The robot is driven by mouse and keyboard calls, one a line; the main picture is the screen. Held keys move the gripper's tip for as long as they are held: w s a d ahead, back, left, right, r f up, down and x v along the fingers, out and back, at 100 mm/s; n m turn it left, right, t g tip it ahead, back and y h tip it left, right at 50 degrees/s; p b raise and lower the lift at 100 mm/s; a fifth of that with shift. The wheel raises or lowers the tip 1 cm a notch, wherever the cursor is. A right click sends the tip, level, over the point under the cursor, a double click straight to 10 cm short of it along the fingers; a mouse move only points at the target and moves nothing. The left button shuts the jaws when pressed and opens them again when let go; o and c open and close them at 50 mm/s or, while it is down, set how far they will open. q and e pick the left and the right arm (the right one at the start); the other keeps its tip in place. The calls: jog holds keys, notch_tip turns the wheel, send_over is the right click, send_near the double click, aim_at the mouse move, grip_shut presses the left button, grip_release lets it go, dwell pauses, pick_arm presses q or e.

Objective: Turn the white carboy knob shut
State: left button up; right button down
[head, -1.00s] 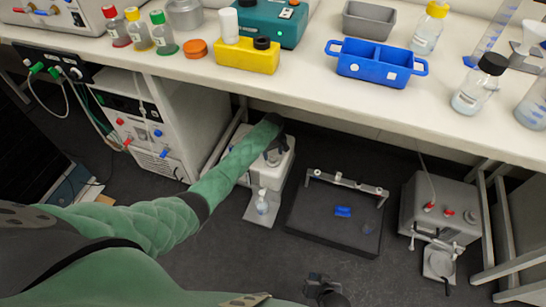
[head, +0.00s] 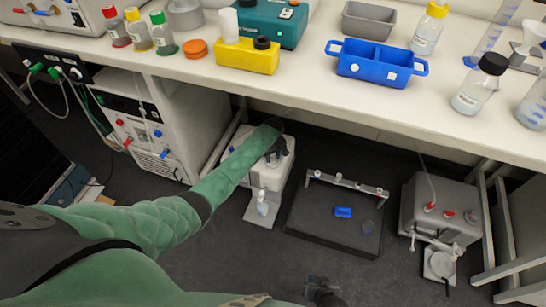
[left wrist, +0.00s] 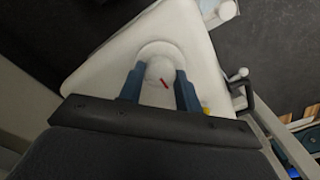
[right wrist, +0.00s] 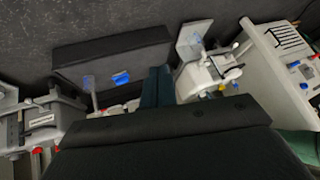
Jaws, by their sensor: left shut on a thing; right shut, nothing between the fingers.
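The white carboy (head: 284,170) stands on the floor under the bench, with a small bottle in front of it. In the left wrist view its white top (left wrist: 105,75) carries a round white knob (left wrist: 158,68) with a red mark. My left gripper (head: 276,153) reaches down over the carboy. Its two fingers (left wrist: 160,82) are shut on the knob, one on each side. The knob's lower part is hidden by the fingers in the head view. My right gripper (head: 325,292) is low at the bottom of the head view; its fingers (right wrist: 157,82) are shut and empty.
A black shaker platform (head: 330,225) with a small blue block (head: 343,212) lies right of the carboy. A grey unit (head: 440,212) stands further right, a white cabinet (head: 150,125) left. The bench edge (head: 330,115) overhangs above the left gripper.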

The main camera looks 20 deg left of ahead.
pick_arm(q)
jog(key=m+p, duration=0.2)
jog(key=m, duration=0.1)
jog(key=shift+r+m+p, duration=0.2)
jog(key=shift+m+p, duration=0.1)
jog(key=m+p, duration=0.2)
jog(key=m, duration=0.4)
jog(key=shift+f, duration=0.1)
jog(key=shift+m+p, duration=0.3)
jog(key=shift+m, duration=0.7)
jog(key=m, duration=0.2)
jog(key=shift+m, duration=2.1)
pick_arm(e)
notch_tip(320, 180, up, 24)
jog(key=d+g, duration=0.1)
jog(key=g, duration=0.1)
jog(key=shift+s+n+g, duration=0.25)
jog(key=shift+n+g, duration=0.05)
jog(key=shift+d, duration=0.1)
pick_arm(q)
jog(key=o, duration=1)
pick_arm(e)
jog(key=shift+w, duration=0.1)
